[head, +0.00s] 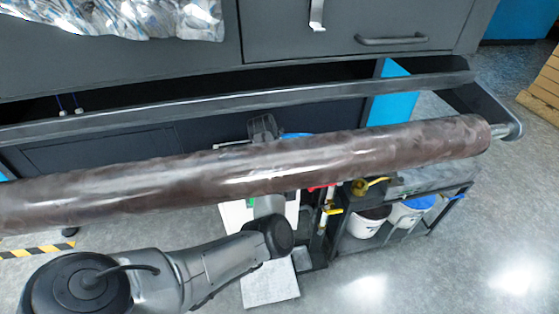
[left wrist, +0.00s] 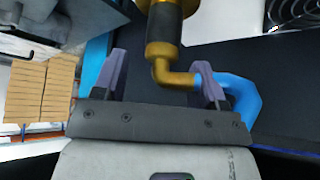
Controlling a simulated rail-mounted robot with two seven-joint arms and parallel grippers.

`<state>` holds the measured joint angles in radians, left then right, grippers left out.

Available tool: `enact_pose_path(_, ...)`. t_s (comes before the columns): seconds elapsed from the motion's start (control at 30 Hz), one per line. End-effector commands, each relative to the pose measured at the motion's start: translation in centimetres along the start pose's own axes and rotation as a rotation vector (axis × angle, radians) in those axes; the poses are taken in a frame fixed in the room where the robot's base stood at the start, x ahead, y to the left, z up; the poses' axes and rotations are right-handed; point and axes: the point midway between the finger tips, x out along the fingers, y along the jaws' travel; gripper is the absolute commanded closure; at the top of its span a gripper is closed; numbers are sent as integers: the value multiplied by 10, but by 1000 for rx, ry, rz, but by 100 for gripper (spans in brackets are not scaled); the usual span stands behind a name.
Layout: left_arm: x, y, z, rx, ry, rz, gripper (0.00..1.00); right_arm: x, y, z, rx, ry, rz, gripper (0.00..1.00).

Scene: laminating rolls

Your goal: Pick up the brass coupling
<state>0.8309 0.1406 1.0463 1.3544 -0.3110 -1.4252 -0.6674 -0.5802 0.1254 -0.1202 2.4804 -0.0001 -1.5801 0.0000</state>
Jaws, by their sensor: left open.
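In the left wrist view a brass coupling (left wrist: 172,77) with a black collar hangs from the top edge and bends right into a blue hose (left wrist: 242,97). My left gripper (left wrist: 162,82) is open. The brass bend shows between its two fingers, and the right finger overlaps the side where the hose begins. I cannot tell whether they touch. In the head view my left arm passes under the long brown roll (head: 300,165), which hides most of the hand and the coupling. A bit of blue shows just above the roll. My right gripper is in neither view.
The roll spans the head view in front of a dark machine (head: 350,80). A cart (head: 340,248) below holds white buckets (head: 408,212) and a brass-coloured fitting (head: 361,187). Grey floor (head: 480,255) is open at the right. Stacked wood-coloured boxes (left wrist: 45,90) show in the wrist view.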

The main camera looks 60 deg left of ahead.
Motion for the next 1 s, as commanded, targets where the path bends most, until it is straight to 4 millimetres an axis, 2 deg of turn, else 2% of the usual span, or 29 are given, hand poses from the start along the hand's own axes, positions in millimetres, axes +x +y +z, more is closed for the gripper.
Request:
enact_pose_path(0.03,10,0,2,-1,1,1,34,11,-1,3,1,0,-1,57)
enact_pose_path(0.2,25,0,1,-1,0,1,34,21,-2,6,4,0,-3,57)
enact_pose_path(0.6,29,0,0,-1,0,-1,35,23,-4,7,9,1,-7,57)
enact_pose_path(1.0,29,0,0,-1,0,0,74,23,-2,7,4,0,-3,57)
